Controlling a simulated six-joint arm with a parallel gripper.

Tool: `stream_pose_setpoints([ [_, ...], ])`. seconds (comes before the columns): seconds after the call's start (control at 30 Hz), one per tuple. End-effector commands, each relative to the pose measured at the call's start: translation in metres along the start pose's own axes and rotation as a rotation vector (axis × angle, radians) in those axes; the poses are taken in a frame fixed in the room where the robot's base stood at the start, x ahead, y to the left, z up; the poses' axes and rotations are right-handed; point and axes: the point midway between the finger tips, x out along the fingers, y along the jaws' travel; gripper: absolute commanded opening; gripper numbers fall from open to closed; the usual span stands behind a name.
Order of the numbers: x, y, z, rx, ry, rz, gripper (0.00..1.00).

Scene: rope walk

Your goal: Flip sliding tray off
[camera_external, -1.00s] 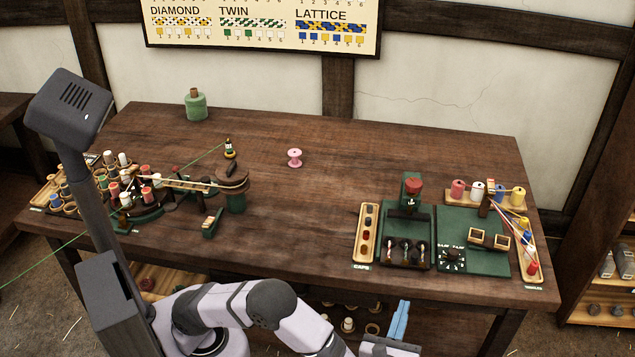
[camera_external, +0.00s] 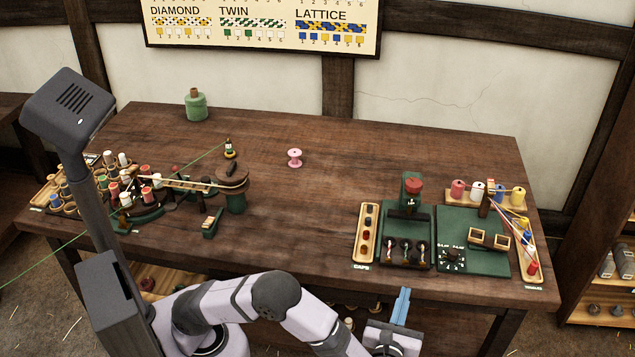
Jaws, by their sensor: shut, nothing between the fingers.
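My gripper (camera_external: 402,292) is at the front edge of the table, with its pale blue fingers pointing toward the green stations. It is shut and empty. Just beyond it, on a green base (camera_external: 385,215), a dark tray (camera_external: 384,262) carries several dark round pieces with pale, upright handles. It is most likely the sliding tray, though I cannot tell for sure. A red-topped green press (camera_external: 412,190) stands behind it. The gripper is apart from the tray.
A long wooden caps rack (camera_external: 360,252) lies left of the tray. A green board (camera_external: 480,262) with a dial (camera_external: 452,258) and two wooden boxes lies right. A braiding station (camera_external: 150,212) with bobbins fills the left end.

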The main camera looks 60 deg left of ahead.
Motion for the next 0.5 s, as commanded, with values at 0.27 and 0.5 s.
stream_pose_setpoints([
  [0.27, 0.052, 0.001, 0.000, 0.000, 0.001, 0.004, 0.00],
  [0.5, 0.086, 0.001, 0.000, -0.001, 0.000, 0.002, 0.00],
])
